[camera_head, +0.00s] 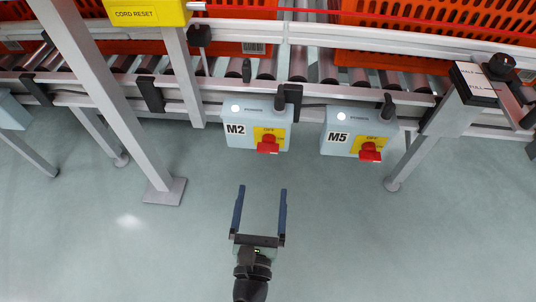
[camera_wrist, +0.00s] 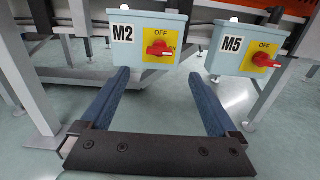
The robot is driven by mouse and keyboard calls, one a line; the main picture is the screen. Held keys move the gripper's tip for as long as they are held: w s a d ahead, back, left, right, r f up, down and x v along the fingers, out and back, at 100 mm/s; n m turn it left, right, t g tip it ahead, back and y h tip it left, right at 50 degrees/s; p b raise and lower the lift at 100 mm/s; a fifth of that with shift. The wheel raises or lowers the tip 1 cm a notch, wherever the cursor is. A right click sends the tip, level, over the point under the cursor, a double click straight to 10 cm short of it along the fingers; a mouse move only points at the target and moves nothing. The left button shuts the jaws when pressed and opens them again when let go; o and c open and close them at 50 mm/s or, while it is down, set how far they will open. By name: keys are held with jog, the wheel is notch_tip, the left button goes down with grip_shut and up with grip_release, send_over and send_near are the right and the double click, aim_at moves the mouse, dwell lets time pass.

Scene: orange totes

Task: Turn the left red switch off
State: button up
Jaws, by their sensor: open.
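The left red switch (camera_head: 268,144) is a red rotary handle on a yellow plate on the light-blue box marked M2 (camera_head: 236,137). In the wrist view the left switch (camera_wrist: 158,48) sits ahead of my fingers, with its handle roughly level and "OFF" printed above it. A similar red switch (camera_head: 370,152) is on the box marked M5 (camera_head: 335,149) to the right; it also shows in the wrist view (camera_wrist: 265,60). My gripper (camera_head: 262,190) is open and empty. Its two blue fingers point at the M2 box, apart from it and a little short of the switch.
A roller conveyor (camera_head: 300,65) with orange totes (camera_head: 430,70) runs behind the boxes. The floor around my gripper is clear.

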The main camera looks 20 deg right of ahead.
aim_at(268, 152)
jog(key=b+x, duration=0.2)
jog(key=x, duration=0.9)
jog(key=shift+w+r, duration=0.1)
jog(key=shift+w, duration=0.1)
jog(key=c, duration=1.4)
